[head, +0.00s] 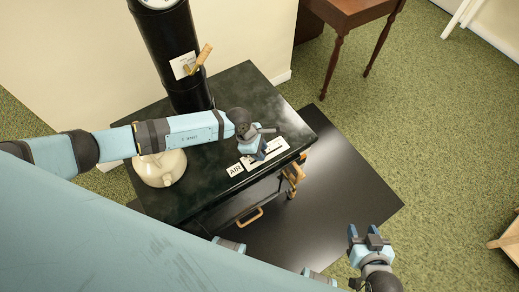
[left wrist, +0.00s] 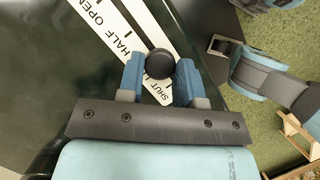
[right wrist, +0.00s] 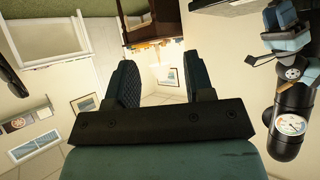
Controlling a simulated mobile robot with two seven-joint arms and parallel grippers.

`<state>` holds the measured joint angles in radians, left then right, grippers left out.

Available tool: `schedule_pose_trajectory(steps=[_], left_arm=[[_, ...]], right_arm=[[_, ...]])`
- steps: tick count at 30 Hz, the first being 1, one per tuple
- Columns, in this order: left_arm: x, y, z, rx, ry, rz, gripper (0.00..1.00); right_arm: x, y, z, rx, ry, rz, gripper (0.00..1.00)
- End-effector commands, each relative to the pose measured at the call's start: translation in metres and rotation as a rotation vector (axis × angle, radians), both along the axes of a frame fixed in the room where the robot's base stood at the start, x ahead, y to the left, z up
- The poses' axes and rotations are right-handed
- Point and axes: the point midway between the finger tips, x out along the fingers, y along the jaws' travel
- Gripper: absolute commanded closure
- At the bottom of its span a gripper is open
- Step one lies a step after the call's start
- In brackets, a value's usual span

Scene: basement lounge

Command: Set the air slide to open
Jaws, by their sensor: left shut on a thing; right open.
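The air slide is a black round knob (left wrist: 160,63) on a white scale strip (left wrist: 122,40) on top of the black stove (head: 185,200). The strip reads "HALF OPEN" and "SHUT", and the knob sits beside the word "SHUT". The end of the strip past "HALF OPEN" is cut off by the frame. An "AIR" label (head: 235,170) lies beside the strip in the head view. My left gripper (left wrist: 160,78) is shut on the knob, which shows between its blue fingers. My right gripper (head: 369,238) is open and empty, off to the right of the stove above the floor.
A cream kettle (head: 160,168) stands on the stove's left side. A black flue pipe (head: 168,45) with a wooden handle (head: 200,58) rises at the back. Wooden handles (head: 294,176) stick out from the stove's front. A dark floor plate (head: 335,195) and green carpet lie to the right.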

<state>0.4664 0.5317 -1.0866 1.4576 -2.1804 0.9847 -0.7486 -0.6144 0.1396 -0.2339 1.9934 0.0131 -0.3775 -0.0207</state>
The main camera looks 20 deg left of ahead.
Motion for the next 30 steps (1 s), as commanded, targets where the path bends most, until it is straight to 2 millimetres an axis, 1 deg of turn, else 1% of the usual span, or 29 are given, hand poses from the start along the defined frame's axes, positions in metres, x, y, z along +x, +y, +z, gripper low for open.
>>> schedule_pose_trajectory(steps=[2, 9, 11, 15, 23, 24, 26, 27, 30], left_arm=[[0.008, -0.006, -0.003, -0.002, -0.003, 0.000, 1.00], [0.051, -0.039, -0.005, -0.002, -0.006, 0.000, 1.00], [0.058, -0.044, -0.005, 0.000, -0.004, 0.001, 1.00], [0.066, -0.052, -0.001, -0.001, -0.003, 0.001, 1.00], [0.068, -0.052, 0.001, -0.003, -0.004, 0.002, 1.00], [0.068, -0.052, 0.002, -0.002, -0.005, 0.002, 0.65], [0.068, -0.052, 0.002, -0.002, -0.005, 0.002, 0.51], [0.068, -0.052, 0.001, -0.003, -0.004, 0.002, 0.42], [0.067, -0.052, 0.001, -0.002, -0.003, 0.001, 0.42]], right_arm=[[0.000, 0.000, -0.008, 0.000, -0.001, 0.000, 0.52], [0.000, 0.001, -0.041, 0.010, 0.014, -0.004, 0.52], [0.000, 0.002, -0.045, 0.014, 0.022, -0.007, 0.52], [0.003, 0.003, -0.044, 0.021, 0.027, -0.012, 0.52], [0.005, 0.004, -0.036, 0.029, 0.017, -0.015, 0.52], [0.005, 0.004, -0.036, 0.029, 0.017, -0.015, 0.52], [0.005, 0.004, -0.036, 0.029, 0.017, -0.015, 0.52], [0.005, 0.004, -0.037, 0.029, 0.018, -0.015, 0.52], [0.004, 0.004, -0.038, 0.028, 0.021, -0.015, 0.52]])
